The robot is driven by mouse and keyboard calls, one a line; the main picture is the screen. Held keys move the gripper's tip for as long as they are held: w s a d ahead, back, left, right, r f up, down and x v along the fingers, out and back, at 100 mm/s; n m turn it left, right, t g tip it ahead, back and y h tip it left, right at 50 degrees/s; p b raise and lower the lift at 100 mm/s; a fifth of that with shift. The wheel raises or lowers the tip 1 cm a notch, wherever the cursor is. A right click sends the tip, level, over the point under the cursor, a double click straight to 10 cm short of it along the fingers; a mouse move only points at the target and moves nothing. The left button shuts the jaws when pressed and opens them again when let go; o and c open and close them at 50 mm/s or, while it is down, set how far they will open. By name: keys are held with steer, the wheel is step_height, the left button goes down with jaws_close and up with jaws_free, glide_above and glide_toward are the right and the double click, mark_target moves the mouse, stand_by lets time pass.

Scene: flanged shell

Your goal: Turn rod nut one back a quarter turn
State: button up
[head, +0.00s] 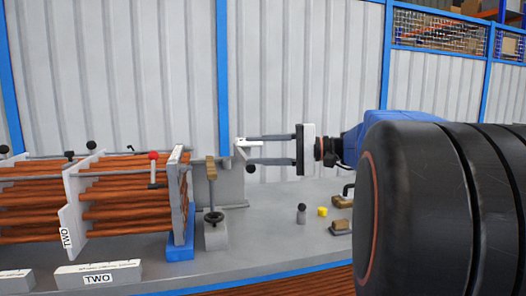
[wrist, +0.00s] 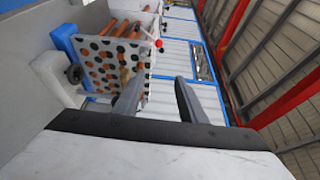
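My gripper (head: 240,151) points left in the head view, with its two grey fingers apart and nothing seen between them. The wrist view also shows the fingers (wrist: 160,82) apart. Left of them is a bundle of copper-brown tubes (head: 120,207) with a perforated end plate (wrist: 108,60). Thin grey rods (head: 110,156) run along the top of the bundle. A red ball (head: 153,155) tops a white lever; it also shows in the wrist view (wrist: 159,44). I cannot tell which small part is rod nut one.
A grey post with a dark handwheel (head: 214,217) and a brown-topped bar stand right of the bundle. A black knob (head: 250,168) is close below the fingertips.

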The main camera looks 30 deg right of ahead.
mark_target(183, 168)
steer(key=shift+s+d, duration=0.35)
steer(key=shift+c, duration=0.2)
steer(key=w+m+g, duration=0.2)
steer(key=m, duration=0.1)
steer(key=w+r+m+g, duration=0.1)
steer(key=w+m+g, duration=0.1)
steer(key=w+m, duration=0.1)
steer(key=w+m+g, duration=0.1)
steer(key=w+m, duration=0.1)
steer(key=m, duration=0.2)
steer(key=shift+w+d+r+m+g, duration=0.25)
steer(key=shift+d+r+m+g, duration=0.05)
steer(key=shift+d+g, duration=0.1)
steer(key=shift+w+m+g+h, duration=0.3)
steer(key=shift+w+m+g, duration=0.3)
steer(key=shift+m, duration=0.6)
steer(key=x, duration=1.7)
steer(key=shift+w+a, duration=0.15)
steer(key=shift+a, duration=0.05)
steer(key=shift+f, duration=0.1)
jaws_close()
